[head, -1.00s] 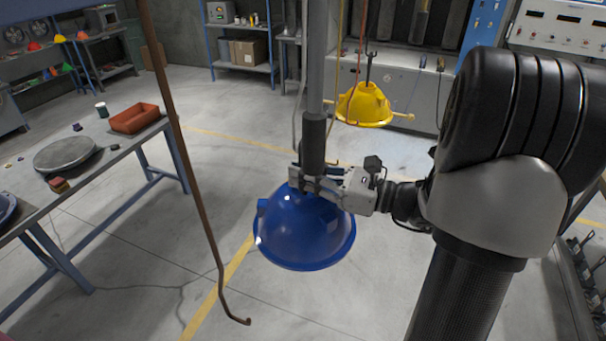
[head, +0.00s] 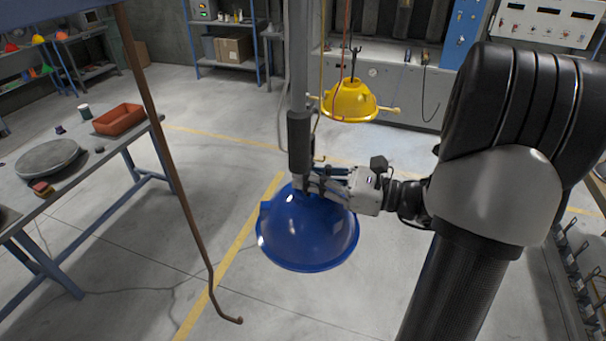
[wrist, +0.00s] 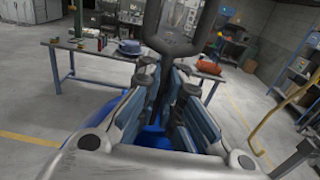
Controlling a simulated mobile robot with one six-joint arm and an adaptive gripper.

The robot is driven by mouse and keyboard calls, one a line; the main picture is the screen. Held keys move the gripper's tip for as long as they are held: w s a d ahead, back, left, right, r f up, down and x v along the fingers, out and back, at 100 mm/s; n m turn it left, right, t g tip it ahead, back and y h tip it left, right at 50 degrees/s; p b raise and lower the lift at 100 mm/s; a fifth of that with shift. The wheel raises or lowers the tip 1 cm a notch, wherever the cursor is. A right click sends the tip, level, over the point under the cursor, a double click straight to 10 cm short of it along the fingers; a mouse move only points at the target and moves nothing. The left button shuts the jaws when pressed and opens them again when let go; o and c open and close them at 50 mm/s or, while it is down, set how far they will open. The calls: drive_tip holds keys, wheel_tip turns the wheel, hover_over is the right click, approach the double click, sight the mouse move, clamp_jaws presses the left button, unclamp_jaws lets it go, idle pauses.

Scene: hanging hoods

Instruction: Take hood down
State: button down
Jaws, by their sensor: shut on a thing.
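A blue dome-shaped hood (head: 308,238) hangs rim down below my gripper (head: 316,184), which is shut at the top of it. In the wrist view, blue of the hood (wrist: 153,140) shows between and below my gripper's fingers (wrist: 170,85). A grey pole with a dark sleeve (head: 300,142) stands in front of the grip and partly hides it. A small hook end (head: 319,158) shows just right of the sleeve, above the fingers. Whether the hood still touches a hook is hidden. A dark forked piece (wrist: 188,45) is close beyond the fingertips in the wrist view.
A yellow hood (head: 349,101) hangs from a hook farther back. A brown rod with a bent end (head: 185,205) hangs at the left. A workbench (head: 82,190) with a red bin (head: 119,119) and a round grey plate (head: 48,159) is at the left. Open floor lies between.

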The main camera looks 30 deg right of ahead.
idle(0.3)
drive_tip(key=p+v, duration=0.2)
drive_tip(key=v, duration=0.8)
drive_tip(key=shift+r, duration=0.25)
